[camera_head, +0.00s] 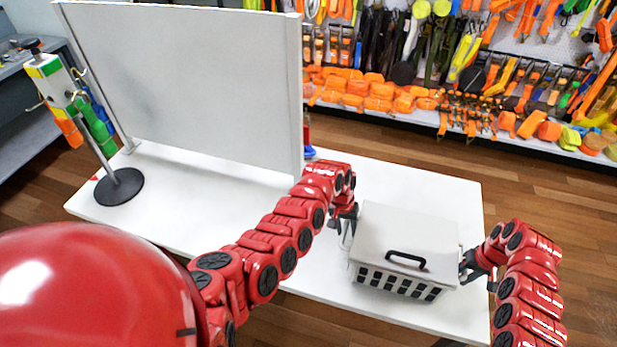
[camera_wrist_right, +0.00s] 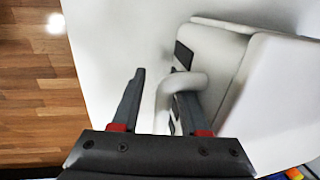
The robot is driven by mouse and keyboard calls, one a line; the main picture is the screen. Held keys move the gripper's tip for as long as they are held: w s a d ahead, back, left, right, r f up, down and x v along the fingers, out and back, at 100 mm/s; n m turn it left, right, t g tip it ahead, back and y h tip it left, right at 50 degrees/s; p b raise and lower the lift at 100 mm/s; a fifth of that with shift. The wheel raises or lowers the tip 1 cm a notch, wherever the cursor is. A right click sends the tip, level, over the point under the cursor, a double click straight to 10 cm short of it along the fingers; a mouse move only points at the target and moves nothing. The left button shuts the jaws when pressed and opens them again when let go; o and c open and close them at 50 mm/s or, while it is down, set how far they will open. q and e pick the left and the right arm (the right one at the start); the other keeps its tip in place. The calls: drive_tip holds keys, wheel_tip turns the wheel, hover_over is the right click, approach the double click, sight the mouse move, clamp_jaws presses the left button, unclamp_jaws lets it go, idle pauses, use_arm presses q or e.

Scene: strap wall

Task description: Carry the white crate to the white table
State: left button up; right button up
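The white crate (camera_head: 366,258) sits on the white table (camera_head: 335,290), near its right end. It has slotted sides and a closed lid (camera_head: 405,235) with a black handle. My left gripper (camera_head: 345,222) is at the crate's left side, by a white side handle; its fingers are too small to read. My right gripper (camera_head: 466,268) is at the crate's right side. In the right wrist view, the right gripper (camera_wrist_right: 162,95) is open, with the white loop handle (camera_wrist_right: 185,83) between its fingers. One finger passes inside the loop and the other stays outside.
A white upright panel (camera_head: 190,80) stands on the table's left part. A black-based stand (camera_head: 120,187) with hanging coloured straps is at the far left. A wall rack of orange straps (camera_head: 380,95) is behind. Wooden floor (camera_head: 540,190) is clear on the right.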

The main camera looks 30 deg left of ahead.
sight(348, 222)
use_arm(q)
drive_tip(key=shift+d, duration=0.25)
use_arm(e)
drive_tip(key=shift+a, duration=0.25)
use_arm(q)
drive_tip(key=shift+r, duration=0.1)
